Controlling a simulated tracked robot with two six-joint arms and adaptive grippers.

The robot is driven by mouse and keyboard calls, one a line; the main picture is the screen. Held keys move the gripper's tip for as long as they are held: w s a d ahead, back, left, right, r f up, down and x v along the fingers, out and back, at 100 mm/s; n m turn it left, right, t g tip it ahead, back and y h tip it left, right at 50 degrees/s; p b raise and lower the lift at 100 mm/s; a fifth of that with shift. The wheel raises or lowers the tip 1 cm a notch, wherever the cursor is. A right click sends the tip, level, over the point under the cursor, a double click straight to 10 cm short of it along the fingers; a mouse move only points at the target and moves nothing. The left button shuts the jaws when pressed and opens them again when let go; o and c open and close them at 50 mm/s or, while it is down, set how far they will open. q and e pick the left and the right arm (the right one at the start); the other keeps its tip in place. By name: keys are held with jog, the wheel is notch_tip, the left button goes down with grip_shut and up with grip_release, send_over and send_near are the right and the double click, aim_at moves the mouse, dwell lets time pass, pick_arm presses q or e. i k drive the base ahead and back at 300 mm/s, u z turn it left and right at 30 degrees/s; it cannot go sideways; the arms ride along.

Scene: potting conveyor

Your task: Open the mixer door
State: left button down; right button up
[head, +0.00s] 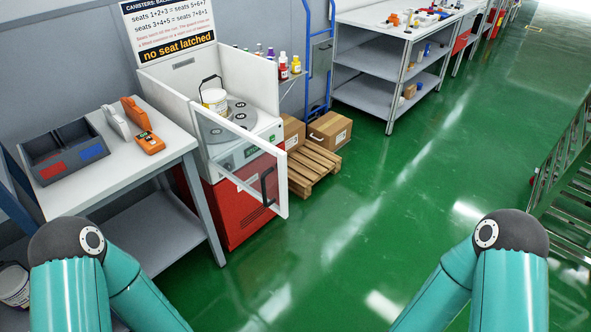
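The mixer is a white cabinet on a red base (236,222), standing left of centre in the head view. Its door (281,188) is a white frame with a clear pane and a dark vertical handle (268,186). The door stands swung outward from the cabinet front, hinged on the left, with its free edge out over the floor side. Inside, a white bucket (215,99) with a raised handle stands by a grey round plate (212,127). Only links of my two arms show at the bottom left and bottom right; neither gripper is in view.
A white table (166,150) with a dark two-bay tray (66,171) and an orange device (150,143) stands left of the mixer. Green floor (350,240) ahead is clear. Railings stand at right.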

aim_at(281, 155)
jog(key=k, duration=1.2)
jog(key=z, duration=0.4)
jog(key=i, duration=0.85)
jog(key=z, duration=0.35)
jog(key=i, duration=1.2)
jog(key=u, duration=0.6)
